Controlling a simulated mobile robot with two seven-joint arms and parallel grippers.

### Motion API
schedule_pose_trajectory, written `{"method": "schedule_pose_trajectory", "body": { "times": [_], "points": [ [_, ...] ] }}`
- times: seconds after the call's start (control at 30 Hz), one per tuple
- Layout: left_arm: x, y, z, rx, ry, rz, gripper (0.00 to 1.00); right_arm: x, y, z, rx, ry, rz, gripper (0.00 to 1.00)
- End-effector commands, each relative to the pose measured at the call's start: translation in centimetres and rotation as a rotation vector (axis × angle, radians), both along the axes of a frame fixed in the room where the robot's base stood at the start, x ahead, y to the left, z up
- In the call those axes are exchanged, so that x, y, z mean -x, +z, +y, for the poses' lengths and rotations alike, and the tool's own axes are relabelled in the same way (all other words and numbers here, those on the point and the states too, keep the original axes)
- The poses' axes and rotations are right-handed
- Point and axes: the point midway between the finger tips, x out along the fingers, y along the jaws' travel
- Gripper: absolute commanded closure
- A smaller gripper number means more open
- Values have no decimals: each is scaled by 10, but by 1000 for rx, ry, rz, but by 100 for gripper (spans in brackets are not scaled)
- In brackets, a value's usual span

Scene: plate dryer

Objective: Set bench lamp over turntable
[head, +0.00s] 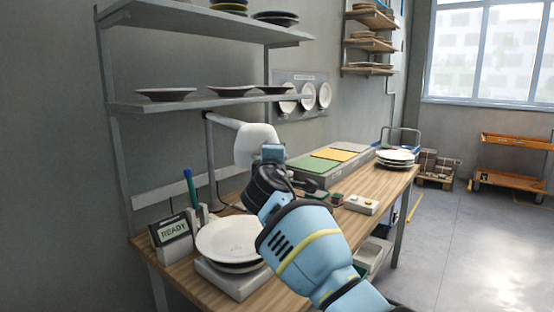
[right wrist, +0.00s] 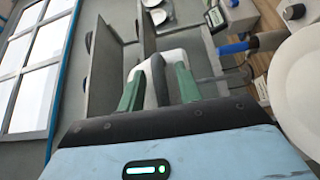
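The bench lamp has a white rounded head (head: 257,140) on a grey post and arm (head: 210,165) at the back of the bench. My right gripper (head: 271,156) is up at the lamp head and hides part of it. In the right wrist view, its green fingers (right wrist: 159,75) stand apart on either side of a dark curved handle (right wrist: 157,68) in front of the white lamp head (right wrist: 172,58), with gaps visible. White plates (head: 230,238) are stacked on a low grey square base (head: 236,284), at the near left; a turntable under them is not clearly visible. My left gripper is out of view.
A READY display (head: 172,230) and a holder with a blue-handled tool (head: 189,188) stand left of the plates. Coloured pads (head: 325,157), a button box (head: 361,204) and another plate stack (head: 396,156) are farther along the bench. Shelves (head: 205,104) overhang the back left.

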Motion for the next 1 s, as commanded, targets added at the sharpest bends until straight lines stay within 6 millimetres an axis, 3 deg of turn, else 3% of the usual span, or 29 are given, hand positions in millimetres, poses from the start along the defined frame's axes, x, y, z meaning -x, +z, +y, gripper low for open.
{"method": "schedule_pose_trajectory", "body": {
  "times": [0.37, 1.0],
  "points": [
    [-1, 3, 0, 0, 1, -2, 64, 6, 0, 1, -2, 1, -1, 66],
    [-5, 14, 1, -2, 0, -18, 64, 68, -2, 12, -1, 1, -1, 66]
  ]
}}
